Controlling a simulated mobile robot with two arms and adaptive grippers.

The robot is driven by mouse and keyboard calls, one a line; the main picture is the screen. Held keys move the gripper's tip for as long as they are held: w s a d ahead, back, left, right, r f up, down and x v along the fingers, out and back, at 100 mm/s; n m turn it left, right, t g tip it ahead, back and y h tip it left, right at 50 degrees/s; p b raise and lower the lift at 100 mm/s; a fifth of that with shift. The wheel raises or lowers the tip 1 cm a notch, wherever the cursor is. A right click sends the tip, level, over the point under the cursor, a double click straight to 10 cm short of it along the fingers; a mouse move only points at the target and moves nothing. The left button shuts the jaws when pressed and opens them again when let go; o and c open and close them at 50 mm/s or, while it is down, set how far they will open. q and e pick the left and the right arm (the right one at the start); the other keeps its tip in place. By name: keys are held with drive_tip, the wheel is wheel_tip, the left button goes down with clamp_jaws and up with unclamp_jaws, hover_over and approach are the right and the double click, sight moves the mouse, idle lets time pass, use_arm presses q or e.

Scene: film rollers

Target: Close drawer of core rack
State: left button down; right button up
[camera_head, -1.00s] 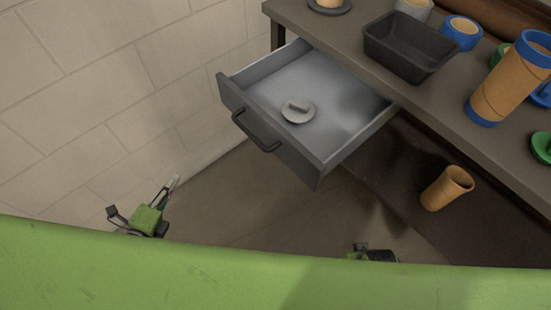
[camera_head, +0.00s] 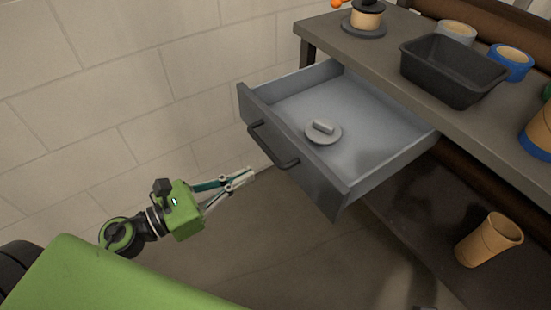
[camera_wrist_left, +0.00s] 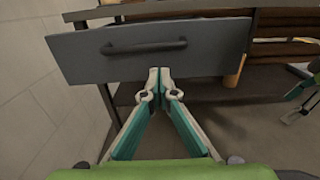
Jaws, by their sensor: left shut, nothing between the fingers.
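The core rack's grey drawer (camera_head: 300,172) is pulled out from under the worktop, and a round grey lid-like piece with a knob (camera_head: 323,131) lies inside. Its dark bar handle (camera_head: 272,147) is on the front panel. In the left wrist view the drawer front (camera_wrist_left: 215,50) and handle (camera_wrist_left: 143,47) fill the upper part. My left gripper (camera_head: 249,173) is shut and empty, in front of and below the drawer front in the head view. Its fingertips (camera_wrist_left: 160,74) overlap the panel's lower edge in the wrist view; contact cannot be told. My right gripper (camera_wrist_left: 301,100) shows partly at the wrist view's right edge.
The worktop (camera_head: 375,55) holds a black bin (camera_head: 452,72), a spool on a round base (camera_head: 365,22) and several tape rolls. A cardboard tube (camera_head: 488,240) stands on the lower shelf. A block wall (camera_head: 120,80) is to the left. Floor below the drawer is clear.

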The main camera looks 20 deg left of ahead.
sight(286, 155)
use_arm(q)
drive_tip(key=p+x, duration=0.1)
drive_tip(key=x, duration=0.6)
drive_tip(key=shift+w, duration=0.15)
drive_tip(key=shift+w+d, duration=0.4)
drive_tip(key=shift+w, duration=0.05)
use_arm(e)
drive_tip(key=shift+x, duration=1.1)
drive_tip(key=shift+w+a, duration=0.1)
drive_tip(key=shift+r, duration=0.1)
